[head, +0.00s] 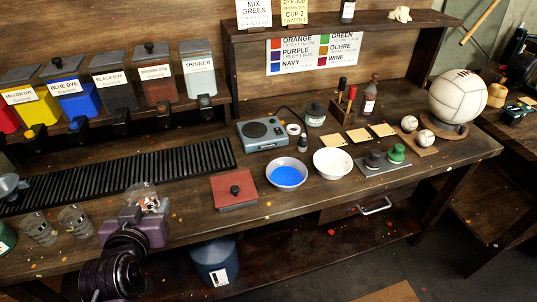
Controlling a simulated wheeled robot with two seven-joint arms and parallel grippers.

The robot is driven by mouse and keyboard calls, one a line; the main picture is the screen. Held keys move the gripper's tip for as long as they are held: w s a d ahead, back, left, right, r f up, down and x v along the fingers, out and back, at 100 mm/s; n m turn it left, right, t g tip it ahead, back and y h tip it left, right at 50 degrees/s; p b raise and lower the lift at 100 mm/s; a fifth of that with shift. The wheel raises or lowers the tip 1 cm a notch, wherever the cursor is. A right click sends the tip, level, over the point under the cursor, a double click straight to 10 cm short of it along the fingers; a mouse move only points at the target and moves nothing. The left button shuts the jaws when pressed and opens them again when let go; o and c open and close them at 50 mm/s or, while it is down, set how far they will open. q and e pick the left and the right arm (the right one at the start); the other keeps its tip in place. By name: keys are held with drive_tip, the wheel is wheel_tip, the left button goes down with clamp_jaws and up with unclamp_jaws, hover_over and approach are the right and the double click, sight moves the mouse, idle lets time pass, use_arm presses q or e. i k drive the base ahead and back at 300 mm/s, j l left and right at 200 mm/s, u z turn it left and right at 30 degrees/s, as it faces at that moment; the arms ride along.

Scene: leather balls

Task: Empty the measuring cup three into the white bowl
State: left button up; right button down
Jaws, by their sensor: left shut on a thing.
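My left gripper (146,212) comes in at the lower left and is shut on a clear cup (143,192) with something reddish in or behind it. The cup is over the bench's front left part, in front of the black slatted strip; the gripper hides its lower part. Two more clear measuring cups (40,229) (75,220) stand to its left. I cannot read any number on them. The white bowl (333,163) stands on the bench at the middle right and looks empty. Left of it is another pale bowl with blue liquid (286,174). My right gripper is out of view.
A red lidded box (234,190) stands between the held cup and the bowls. A grey scale (262,133) is behind the bowls. Dye bins (116,90) line the back left. Green and dark weights (396,152) sit right of the white bowl.

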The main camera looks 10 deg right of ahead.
sight(331, 163)
drive_tip(key=i+l+u, duration=0.1)
drive_tip(key=l, duration=0.4)
drive_tip(key=i+l, duration=0.15)
drive_tip(key=l, duration=0.35)
drive_tip(key=i+l+u, duration=0.15)
drive_tip(key=l, duration=0.9)
drive_tip(key=i+u, duration=0.05)
drive_tip(key=i, duration=0.05)
